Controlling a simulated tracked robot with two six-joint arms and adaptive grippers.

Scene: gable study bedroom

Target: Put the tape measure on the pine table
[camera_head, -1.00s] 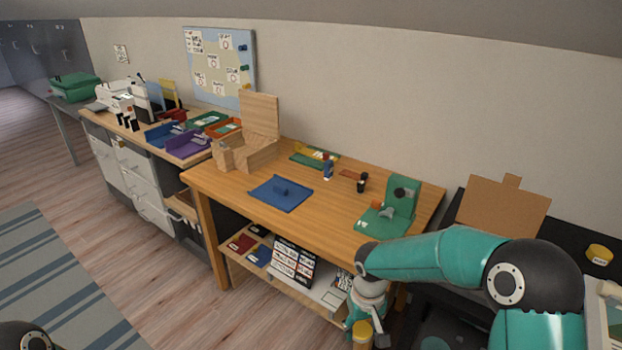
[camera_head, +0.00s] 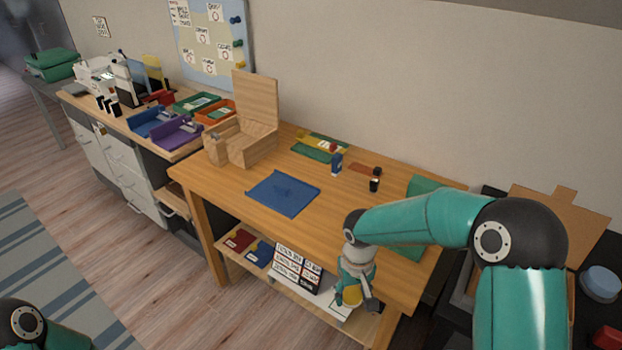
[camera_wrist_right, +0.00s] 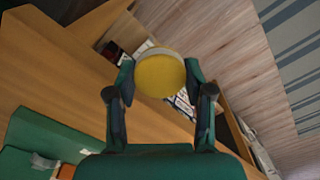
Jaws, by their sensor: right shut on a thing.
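The pine table (camera_head: 235,188) stands in the middle of the head view, its orange-brown top partly covered with small things. My right gripper (camera_head: 356,292) points down in front of the table's front edge, over the lower shelf in the picture. It is shut on a yellow round thing, which I take for the tape measure (camera_head: 352,298). In the right wrist view its flat yellow face (camera_wrist_right: 160,75) shows between both fingers, with a paler rim. My left gripper is out of view; only part of my left arm shows at bottom left.
On the table are a blue mat (camera_head: 283,193), a wooden box (camera_head: 250,145), a dark small cylinder (camera_head: 374,185) and a green thing (camera_head: 408,252) partly behind my arm. Bare wood lies between the blue mat and my right arm. A low shelf (camera_head: 235,257) holds books.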

